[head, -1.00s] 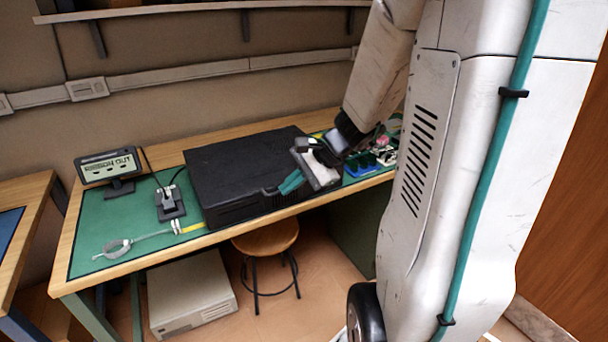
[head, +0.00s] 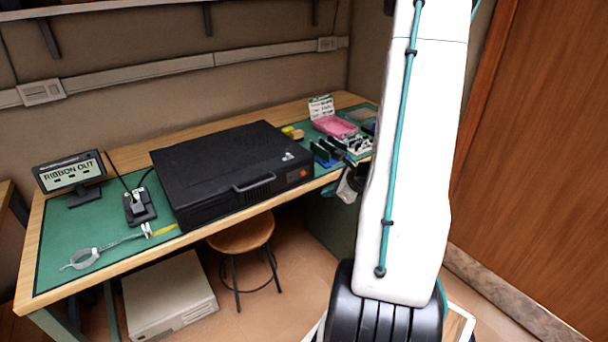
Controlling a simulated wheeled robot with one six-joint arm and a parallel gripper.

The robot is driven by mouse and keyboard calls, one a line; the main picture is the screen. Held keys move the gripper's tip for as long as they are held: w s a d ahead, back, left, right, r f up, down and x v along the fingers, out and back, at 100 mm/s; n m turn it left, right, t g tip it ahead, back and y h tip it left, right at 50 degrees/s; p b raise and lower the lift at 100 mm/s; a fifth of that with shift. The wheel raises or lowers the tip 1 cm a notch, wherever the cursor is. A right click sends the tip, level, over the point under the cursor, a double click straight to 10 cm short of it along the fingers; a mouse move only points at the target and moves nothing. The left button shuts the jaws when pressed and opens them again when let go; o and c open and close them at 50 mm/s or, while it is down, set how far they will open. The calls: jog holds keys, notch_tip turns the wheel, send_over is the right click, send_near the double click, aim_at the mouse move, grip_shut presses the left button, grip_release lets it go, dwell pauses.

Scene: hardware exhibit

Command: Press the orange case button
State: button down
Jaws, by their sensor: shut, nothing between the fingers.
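The black case (head: 225,185) lies flat on the green bench mat, with a handle on its front. Its small orange button (head: 304,172) is at the right end of the front face and is in clear view. My gripper (head: 349,186) is to the right of the button, by the bench's front edge and apart from the case. It is shut and empty. My arm hides much of it, and its fingertips are hard to make out.
A display reading "RIBBON OUT" (head: 70,175) and a small device (head: 139,206) stand left of the case. Blue bins (head: 325,158) and a pink tray (head: 334,126) are to its right. A stool (head: 243,232) is under the bench front.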

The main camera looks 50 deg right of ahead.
jog(key=shift+w+d, duration=0.3)
jog(key=shift+w, duration=1.1)
jog(key=shift+w+d, duration=0.35)
jog(key=shift+w, duration=1.05)
jog(key=shift+w+d, duration=0.3)
jog(key=shift+w, duration=1.1)
jog(key=shift+w, duration=0.1)
jog(key=shift+w+d, duration=0.1)
jog(key=shift+w, duration=0.2)
jog(key=shift+w+d, duration=0.1)
jog(key=shift+w, duration=0.35)
jog(key=shift+s, duration=0.1)
jog(key=shift+s+a, duration=0.2)
jog(key=shift+s, duration=0.55)
jog(key=s, duration=0.2)
jog(key=s+a, duration=0.1)
jog(key=s, duration=0.2)
